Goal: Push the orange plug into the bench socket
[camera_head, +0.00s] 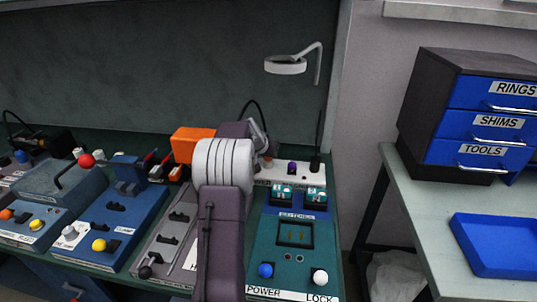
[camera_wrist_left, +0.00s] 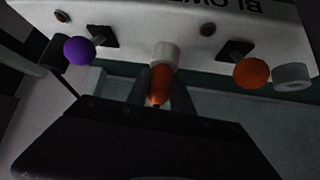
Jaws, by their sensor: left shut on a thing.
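In the left wrist view, the orange plug (camera_wrist_left: 161,80) sits between the two dark fingers of my left gripper (camera_wrist_left: 162,98), which is shut on it. Its far end meets a pale round collar (camera_wrist_left: 164,55) on the front of a white box (camera_wrist_left: 215,22) with lettering. I cannot tell how deep the plug sits, or whether the collar belongs to the socket. In the head view, my left gripper (camera_head: 264,157) is beside the left end of the white box (camera_head: 307,174), mostly hidden by my arm. The plug cannot be made out there. My right gripper is not in view.
The box carries a purple knob (camera_wrist_left: 79,50), an orange knob (camera_wrist_left: 251,72) and a grey knob (camera_wrist_left: 292,76) near my gripper. A teal panel (camera_head: 262,231) lies in front. An orange block (camera_head: 192,142) and a lamp (camera_head: 286,65) stand nearby.

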